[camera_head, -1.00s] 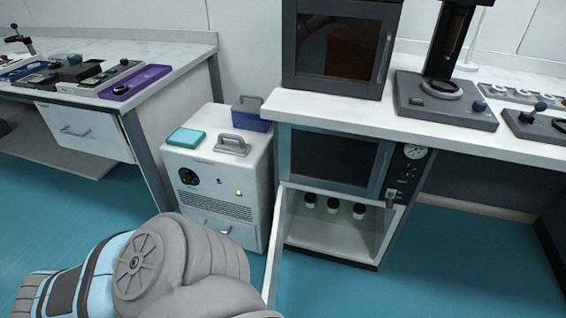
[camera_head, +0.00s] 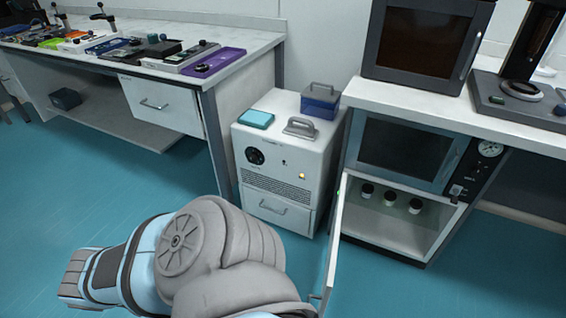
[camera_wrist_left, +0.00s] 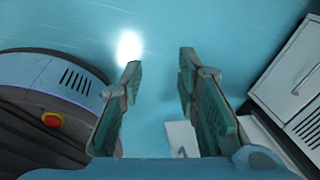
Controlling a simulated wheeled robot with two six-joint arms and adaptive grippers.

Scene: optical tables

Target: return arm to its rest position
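My left arm (camera_head: 200,258) comes in at the bottom of the head view, bent at a large grey joint. Its gripper is out of the head view. In the left wrist view my left gripper (camera_wrist_left: 160,75) has its two fingers apart with only blue floor between the tips, so it is open and empty. My right arm and right gripper are in neither view.
A white cabinet unit (camera_head: 285,165) stands ahead of the arm. A bench (camera_head: 240,65) is at left. Blue floor (camera_head: 60,200) is clear at left.

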